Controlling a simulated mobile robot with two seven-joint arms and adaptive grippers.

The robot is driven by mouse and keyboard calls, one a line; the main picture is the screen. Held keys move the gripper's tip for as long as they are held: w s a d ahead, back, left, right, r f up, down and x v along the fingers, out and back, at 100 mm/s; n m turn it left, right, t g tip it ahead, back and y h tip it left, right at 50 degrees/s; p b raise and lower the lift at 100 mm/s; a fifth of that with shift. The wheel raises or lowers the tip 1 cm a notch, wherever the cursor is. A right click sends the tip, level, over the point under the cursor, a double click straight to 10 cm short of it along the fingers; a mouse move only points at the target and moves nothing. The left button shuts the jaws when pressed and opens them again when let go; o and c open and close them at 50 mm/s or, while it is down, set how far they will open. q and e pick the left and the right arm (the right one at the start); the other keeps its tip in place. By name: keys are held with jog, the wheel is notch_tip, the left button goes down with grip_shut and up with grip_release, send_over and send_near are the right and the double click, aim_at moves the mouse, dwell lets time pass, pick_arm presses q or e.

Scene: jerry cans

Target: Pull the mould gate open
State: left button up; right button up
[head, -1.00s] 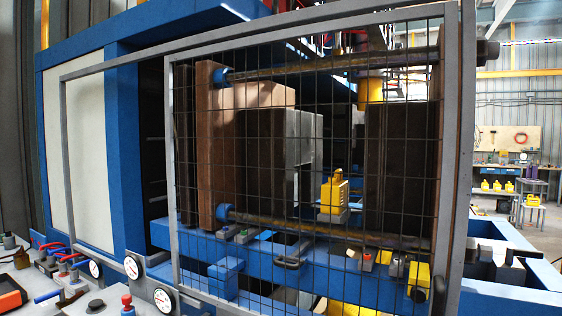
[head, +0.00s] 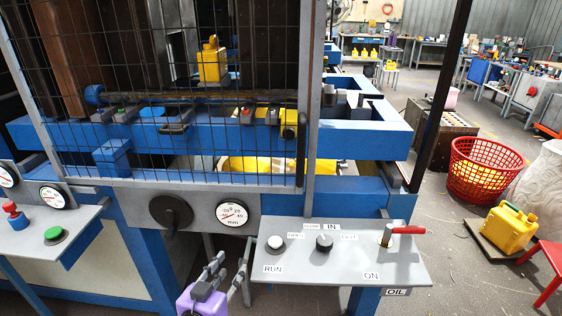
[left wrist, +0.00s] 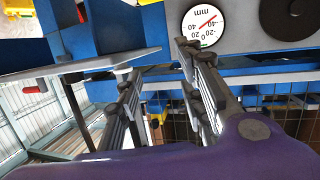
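The mould gate (head: 190,185) is a wire mesh panel in a grey frame, in front of the mould area in the head view. Its right edge stands beside a grey upright post, so it looks closed. A dark upright bar, seemingly its handle (head: 301,150), is on the right edge of the frame. My left gripper (head: 228,272), on a purple wrist, is low in front of the machine, below and left of the handle and apart from the gate. In the left wrist view its two fingers (left wrist: 168,95) are spread with nothing between them. My right gripper is not in view.
A grey control panel (head: 345,262) with knobs and a red-handled lever juts out right of my left gripper. Another shelf (head: 45,240) with buttons is at left. A yellow jerry can (head: 212,62) stands behind the mesh. A red basket (head: 482,168) is on the floor at right.

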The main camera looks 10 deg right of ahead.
pick_arm(q)
jog(key=w+d+r+m+h, duration=0.2)
jog(key=w+d+r, duration=0.25)
jog(key=r, duration=0.25)
jog(key=w+d+r+m+h, duration=0.1)
jog(key=w+d+r+h, duration=0.15)
jog(key=d+r, duration=0.4)
jog(key=m+g+h, duration=0.2)
send_near(298, 158)
jog(key=x, duration=1.1)
jog(key=shift+d, duration=0.1)
grip_shut()
